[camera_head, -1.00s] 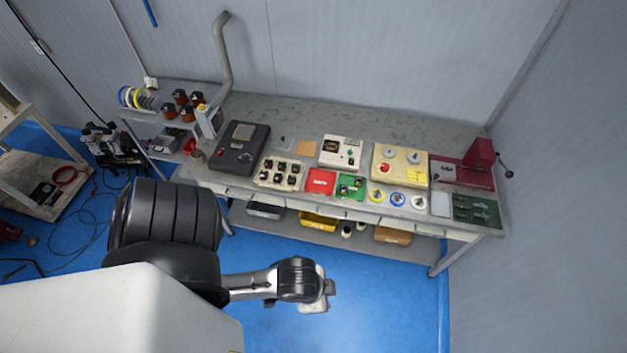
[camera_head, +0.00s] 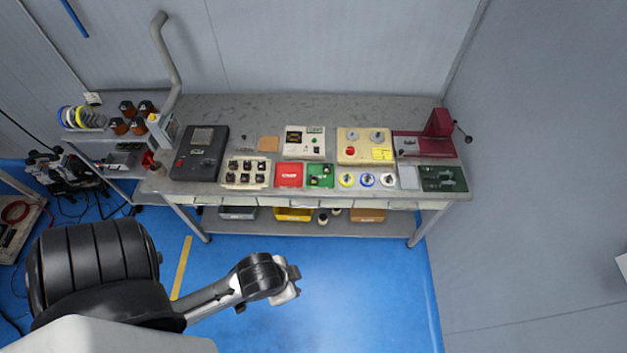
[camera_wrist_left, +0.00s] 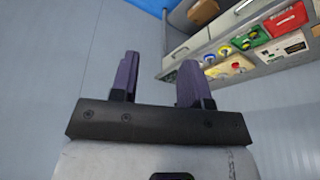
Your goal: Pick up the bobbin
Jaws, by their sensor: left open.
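Small dark parts, possibly bobbins, sit in rows in a pale tray (camera_head: 227,183) on the bench's front left; I cannot tell for sure which thing is the bobbin. Ring-shaped pieces, yellow (camera_head: 346,180), blue (camera_head: 367,180) and white (camera_head: 387,180), lie on the front right. My left gripper (camera_head: 296,281) is over the blue floor in front of the bench, apart from everything on it. In the left wrist view its two purple fingers (camera_wrist_left: 160,64) are spread with nothing between them. My right gripper is out of view.
A side shelf at left carries coloured spools. Floor before the bench is clear.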

